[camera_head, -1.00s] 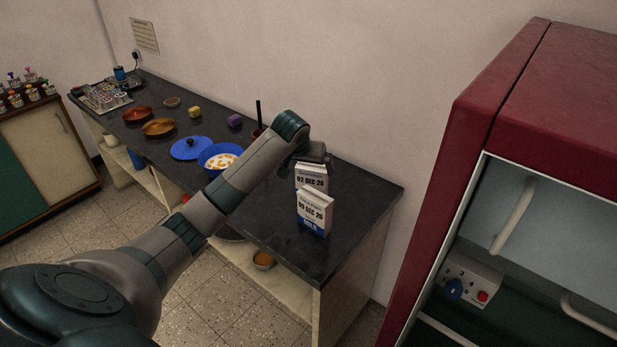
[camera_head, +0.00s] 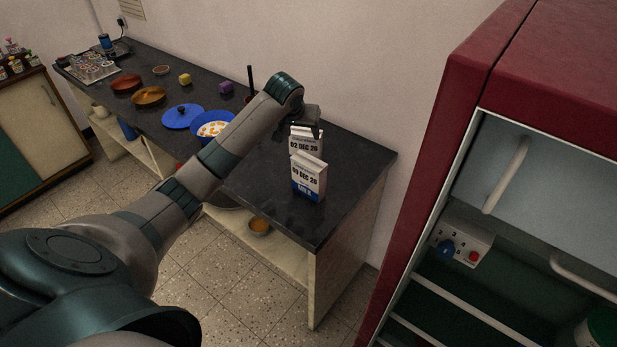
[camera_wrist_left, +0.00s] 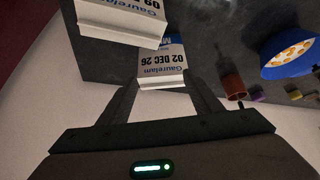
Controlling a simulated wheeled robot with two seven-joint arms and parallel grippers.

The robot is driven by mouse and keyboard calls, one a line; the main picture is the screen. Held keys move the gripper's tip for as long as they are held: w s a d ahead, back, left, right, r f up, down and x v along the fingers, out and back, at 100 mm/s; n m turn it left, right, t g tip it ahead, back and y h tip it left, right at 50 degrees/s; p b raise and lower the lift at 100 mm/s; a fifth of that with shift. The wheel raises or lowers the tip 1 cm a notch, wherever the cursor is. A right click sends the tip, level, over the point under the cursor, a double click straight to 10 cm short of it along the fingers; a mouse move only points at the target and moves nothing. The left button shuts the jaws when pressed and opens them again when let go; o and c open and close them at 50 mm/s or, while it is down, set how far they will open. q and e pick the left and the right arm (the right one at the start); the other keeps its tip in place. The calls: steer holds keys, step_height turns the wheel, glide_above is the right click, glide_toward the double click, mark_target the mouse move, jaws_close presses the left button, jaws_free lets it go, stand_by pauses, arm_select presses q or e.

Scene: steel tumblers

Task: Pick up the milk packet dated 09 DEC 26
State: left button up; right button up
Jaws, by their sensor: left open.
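The white and blue milk packet dated 09 DEC 26 (camera_head: 308,180) stands upright near the front right of the dark counter. A second packet, dated 02 DEC 26 (camera_head: 302,145), stands just behind it. My left gripper (camera_head: 304,131) is open and empty at the top of the 02 DEC packet, behind the 09 DEC one. In the left wrist view, the 02 DEC packet (camera_wrist_left: 163,62) lies ahead between the open fingers (camera_wrist_left: 164,86). The 09 DEC packet (camera_wrist_left: 118,22) is at upper left there, outside the fingers and partly cut off. My right gripper is not in view.
The counter (camera_head: 345,172) is bare right of the packets. A blue pan (camera_head: 205,133), blue lid (camera_head: 182,117), dark red cup (camera_wrist_left: 231,85) and brown pans (camera_head: 149,96) stand to the left. A red fridge (camera_head: 440,130) stands open at right.

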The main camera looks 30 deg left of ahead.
arm_select(q)
steer(key=d+r+n+g+h+b, duration=0.1)
steer(key=d+r+n+g+b, duration=0.1)
steer(key=d+r+n+b, duration=0.45)
steer(key=s+d+r+n+g, duration=0.1)
steer(key=s+r+n+g, duration=0.3)
steer(key=s+n, duration=0.1)
steer(key=shift+d+n, duration=0.2)
steer(key=shift+n, duration=0.55)
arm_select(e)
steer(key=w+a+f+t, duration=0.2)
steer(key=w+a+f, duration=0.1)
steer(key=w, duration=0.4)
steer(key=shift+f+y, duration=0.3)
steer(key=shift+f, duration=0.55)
arm_select(q)
steer(key=shift+f, duration=0.15)
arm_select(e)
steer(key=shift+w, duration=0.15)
